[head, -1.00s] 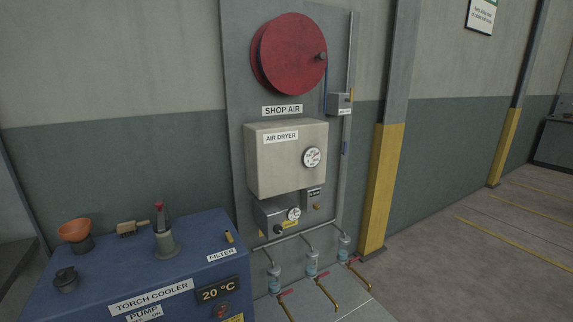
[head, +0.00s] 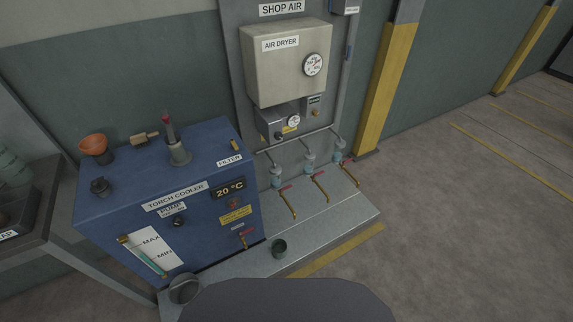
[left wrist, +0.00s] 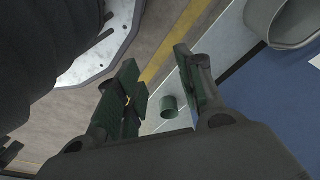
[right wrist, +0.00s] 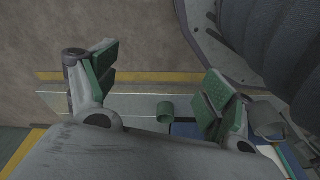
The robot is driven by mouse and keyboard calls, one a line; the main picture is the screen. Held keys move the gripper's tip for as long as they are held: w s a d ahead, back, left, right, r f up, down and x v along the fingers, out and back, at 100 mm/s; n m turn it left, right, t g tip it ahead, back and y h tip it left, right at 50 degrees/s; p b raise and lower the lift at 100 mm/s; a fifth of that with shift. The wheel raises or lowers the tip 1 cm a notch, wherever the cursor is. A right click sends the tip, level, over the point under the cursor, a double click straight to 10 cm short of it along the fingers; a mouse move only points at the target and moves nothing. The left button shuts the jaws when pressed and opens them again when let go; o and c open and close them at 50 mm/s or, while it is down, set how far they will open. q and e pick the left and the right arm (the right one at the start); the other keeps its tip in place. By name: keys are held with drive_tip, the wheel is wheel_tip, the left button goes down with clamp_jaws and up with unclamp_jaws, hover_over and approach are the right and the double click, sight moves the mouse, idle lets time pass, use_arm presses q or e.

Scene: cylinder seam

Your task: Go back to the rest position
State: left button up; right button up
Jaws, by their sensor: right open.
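My left gripper (left wrist: 157,62) shows in the left wrist view with its green-padded fingers apart and nothing between the pads. My right gripper (right wrist: 160,70) shows in the right wrist view, open wide and empty. Neither gripper shows in the head view. A small green cup (head: 279,247) stands on the grey platform in front of the blue torch cooler (head: 215,215). The cup also shows beyond the fingers in the left wrist view (left wrist: 168,105) and in the right wrist view (right wrist: 165,111), apart from both grippers.
A grey bucket (head: 184,289) stands at the cooler's front left corner. The platform (head: 330,222) has brass taps above it and a yellow floor stripe along its edge. A dark bench (head: 38,215) stands at the left. The floor at the right is clear.

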use_arm(q)
drive_tip(key=s+a+r+p, duration=0.1)
drive_tip(key=s+a+p, duration=0.2)
drive_tip(key=s+p, duration=0.5)
drive_tip(key=s+a+r+g+p, duration=0.1)
drive_tip(key=s+a+p, duration=0.2)
drive_tip(key=s+p, duration=0.5)
drive_tip(key=shift+s+y, duration=0.3)
drive_tip(key=shift+s, duration=0.75)
use_arm(e)
drive_tip(key=s+d+r, duration=0.1)
drive_tip(key=s+d, duration=0.2)
drive_tip(key=s, duration=0.6)
drive_tip(key=s+d+r+g, duration=0.1)
drive_tip(key=s+d, duration=0.2)
drive_tip(key=s, duration=0.6)
drive_tip(key=shift+h, duration=0.3)
use_arm(q)
drive_tip(key=shift+w+f, duration=0.1)
use_arm(e)
drive_tip(key=shift+f, duration=0.1)
